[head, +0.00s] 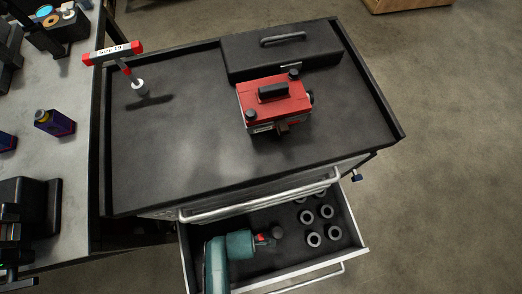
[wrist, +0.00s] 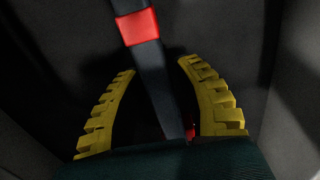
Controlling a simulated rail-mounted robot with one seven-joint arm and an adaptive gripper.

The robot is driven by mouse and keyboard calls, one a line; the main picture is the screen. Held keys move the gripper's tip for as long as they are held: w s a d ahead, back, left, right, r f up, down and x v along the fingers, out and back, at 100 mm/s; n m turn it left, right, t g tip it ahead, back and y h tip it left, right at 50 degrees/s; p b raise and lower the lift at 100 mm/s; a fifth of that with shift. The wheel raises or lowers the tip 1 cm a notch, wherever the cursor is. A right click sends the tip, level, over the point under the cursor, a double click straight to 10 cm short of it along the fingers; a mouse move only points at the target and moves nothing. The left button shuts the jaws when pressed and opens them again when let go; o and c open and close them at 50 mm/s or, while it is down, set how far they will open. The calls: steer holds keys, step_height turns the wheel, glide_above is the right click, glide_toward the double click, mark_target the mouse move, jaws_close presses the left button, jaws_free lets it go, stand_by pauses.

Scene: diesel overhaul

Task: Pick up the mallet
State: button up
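A dark handle with a red band, which looks like the mallet (wrist: 138,28), runs from the top of the wrist view down between my gripper's fingers. My gripper (wrist: 158,68) has two yellow ridged fingers, spread on either side of the handle with a gap visible on both sides. In the head view my gripper end is low in the open drawer (head: 357,246). A small red and dark part, probably of the mallet (head: 277,231), shows just beyond it. The rest is hidden behind my teal wrist, and I cannot make out the mallet's whole shape.
Several grey sockets (head: 313,239) stand in the drawer's right part. A grey workbench (head: 75,95) stands at left.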

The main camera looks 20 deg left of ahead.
jaws_close()
step_height(320, 180, up, 10)
steer(key=p, duration=0.4)
steer(key=shift+r, duration=0.1)
steer(key=shift+c, duration=1.4)
jaws_free()
jaws_close()
